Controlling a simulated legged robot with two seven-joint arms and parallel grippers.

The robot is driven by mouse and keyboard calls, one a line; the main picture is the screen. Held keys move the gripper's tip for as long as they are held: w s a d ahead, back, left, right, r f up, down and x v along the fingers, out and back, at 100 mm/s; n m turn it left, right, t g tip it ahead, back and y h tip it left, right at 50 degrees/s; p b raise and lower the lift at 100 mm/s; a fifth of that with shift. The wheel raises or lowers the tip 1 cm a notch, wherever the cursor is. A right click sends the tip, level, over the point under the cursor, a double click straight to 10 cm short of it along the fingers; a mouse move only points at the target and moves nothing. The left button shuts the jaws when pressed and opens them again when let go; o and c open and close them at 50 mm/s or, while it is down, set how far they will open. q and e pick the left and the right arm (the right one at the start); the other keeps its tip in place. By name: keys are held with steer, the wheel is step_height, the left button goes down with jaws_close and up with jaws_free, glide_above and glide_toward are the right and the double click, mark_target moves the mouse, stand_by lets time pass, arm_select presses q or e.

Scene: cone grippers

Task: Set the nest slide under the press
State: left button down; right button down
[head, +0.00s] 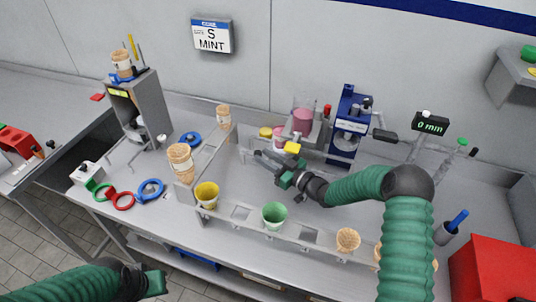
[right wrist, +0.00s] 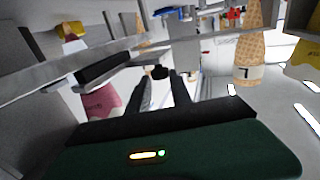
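The blue press (head: 345,140) stands at the back, right of centre, on the steel bench. My right gripper (head: 262,160) is low over the bench, left of the press, its fingers pointing left. In the right wrist view its two dark fingers (right wrist: 161,85) stand apart. A small black knob (right wrist: 160,72) shows between or just beyond their tips; contact is not visible. I cannot tell whether this knob belongs to the nest slide, and the slide itself is not clearly seen. My left gripper (head: 152,283) is at the bottom left, away from the bench items, its fingers unclear.
A clear hopper with pink contents (head: 303,122) stands left of the press. A front rail (head: 240,216) carries a yellow cup (head: 207,194), a green cup (head: 274,215) and a waffle cone (head: 347,240). Another wrapped cone (head: 180,160) stands at the left rail.

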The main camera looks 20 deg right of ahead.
steer(key=c, duration=1.4)
jaws_free()
steer(key=shift+w+d+r+h, duration=0.2)
steer(key=shift+w+d, duration=0.1)
steer(key=shift+d, duration=0.25)
steer(key=shift+w+d+r+h, duration=0.1)
steer(key=shift+w+d+r, duration=0.15)
steer(key=shift+d, duration=0.3)
steer(key=shift+c, duration=0.2)
steer(key=shift+o, duration=1.2)
steer(key=shift+w+d+f+m, duration=0.2)
steer(key=shift+w+m, duration=0.05)
steer(key=shift+m, duration=0.05)
steer(key=shift+w+d+f, duration=0.1)
steer(key=shift+d+f, duration=0.05)
arm_select(q)
steer(key=shift+w+d, duration=0.25)
steer(key=shift+w, duration=0.05)
arm_select(e)
steer(key=shift+a, duration=0.35)
arm_select(q)
steer(key=r+p, duration=0.3)
steer(key=shift+w+d+r+p, duration=0.15)
steer(key=shift+d+r+p, duration=0.15)
steer(key=shift+r+p, duration=0.05)
arm_select(e)
steer(key=v, duration=1.9)
steer(key=shift+s+f, duration=0.3)
steer(key=shift+f, duration=0.05)
